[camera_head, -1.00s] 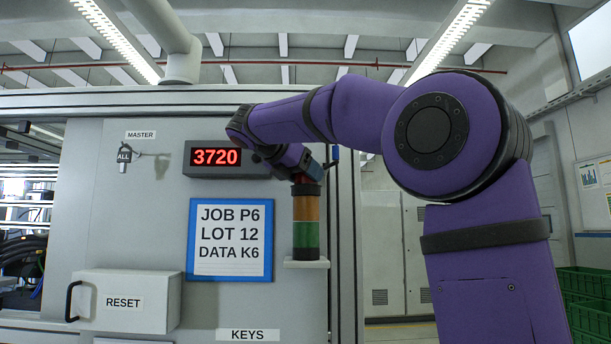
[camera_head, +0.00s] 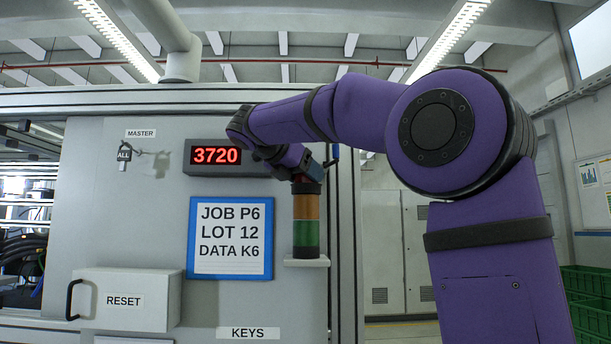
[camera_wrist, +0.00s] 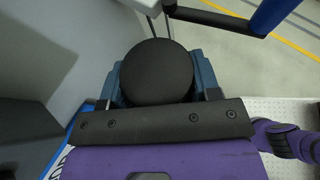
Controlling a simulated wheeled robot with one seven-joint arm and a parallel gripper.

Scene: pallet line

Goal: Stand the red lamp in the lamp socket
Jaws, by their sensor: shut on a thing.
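My gripper (camera_head: 306,184) is at the top of the lamp tower, with its blue fingers pointing down. In the wrist view the fingers (camera_wrist: 205,73) close on both sides of a round black cap (camera_wrist: 157,72), which I take to be the top of the red lamp. The lamp's red body is hidden by the cap and fingers. Directly below are the tower's amber section (camera_head: 306,207) and green section (camera_head: 306,232), upright. The lamp socket at the tower top is mostly hidden; I cannot tell whether the lamp is fully seated.
The tower stands on a small pale shelf (camera_head: 307,263) on the grey cabinet panel. To its left are a blue-framed job sign (camera_head: 230,275), a red number display (camera_head: 215,156) and a RESET box (camera_head: 125,300). A blue-and-black handle (camera_wrist: 270,15) is close beyond the gripper.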

